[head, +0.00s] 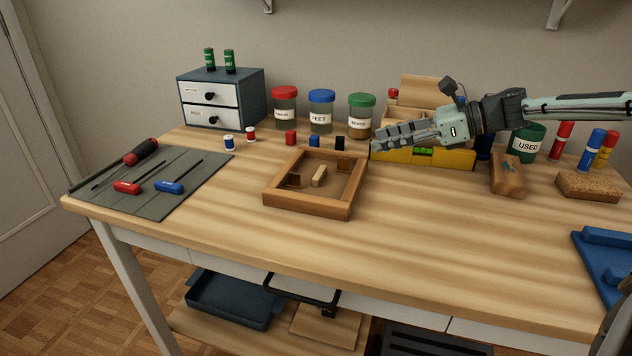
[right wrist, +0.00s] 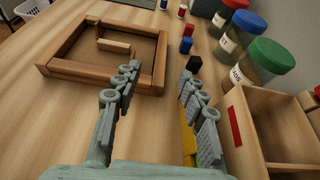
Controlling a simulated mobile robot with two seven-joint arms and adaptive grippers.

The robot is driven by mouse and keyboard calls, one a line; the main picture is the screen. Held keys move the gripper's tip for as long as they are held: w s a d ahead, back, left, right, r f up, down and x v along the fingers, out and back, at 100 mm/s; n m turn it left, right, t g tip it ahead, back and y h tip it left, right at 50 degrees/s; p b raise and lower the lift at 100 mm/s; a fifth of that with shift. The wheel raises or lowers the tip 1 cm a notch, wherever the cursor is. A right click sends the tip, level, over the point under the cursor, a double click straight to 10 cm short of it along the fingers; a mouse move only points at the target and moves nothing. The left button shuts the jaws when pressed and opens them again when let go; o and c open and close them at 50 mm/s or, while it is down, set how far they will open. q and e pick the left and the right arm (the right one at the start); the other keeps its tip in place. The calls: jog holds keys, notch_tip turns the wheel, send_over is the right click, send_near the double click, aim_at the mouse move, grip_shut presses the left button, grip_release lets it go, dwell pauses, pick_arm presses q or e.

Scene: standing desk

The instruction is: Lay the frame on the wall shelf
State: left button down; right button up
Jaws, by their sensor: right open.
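The wooden frame (head: 305,205), a low square with raised sides, lies flat on the desk near its middle. Small wooden pieces lie inside it. It also shows at the upper left of the right wrist view (right wrist: 100,74). My right gripper (head: 376,147) is open and empty, just right of the frame's back right corner and apart from it. Only brackets (head: 558,12) high on the wall show; the wall shelf's board is out of view. My left gripper is not in view.
A yellow spirit level (head: 462,159) and a wooden organiser (head: 428,92) stand behind my right gripper. Lidded jars (head: 321,112) and small coloured blocks (head: 314,141) are behind the frame. A tool mat (head: 150,205) lies left.

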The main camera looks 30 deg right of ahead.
aim_at(331, 151)
jog(key=x, duration=0.4)
jog(key=shift+w+a+p, duration=0.2)
jog(key=shift+p, duration=0.2)
jog(key=shift+p+x, duration=1.1)
jog(key=shift+x, duration=1.85)
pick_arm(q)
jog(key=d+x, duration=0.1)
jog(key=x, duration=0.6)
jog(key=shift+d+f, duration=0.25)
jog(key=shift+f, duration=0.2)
pick_arm(e)
jog(key=shift+w+f, duration=0.3)
jog(key=shift+f, duration=0.1)
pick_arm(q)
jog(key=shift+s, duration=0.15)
pick_arm(e)
jog(key=shift+c, duration=0.2)
grip_shut()
jog(key=shift+r, duration=0.1)
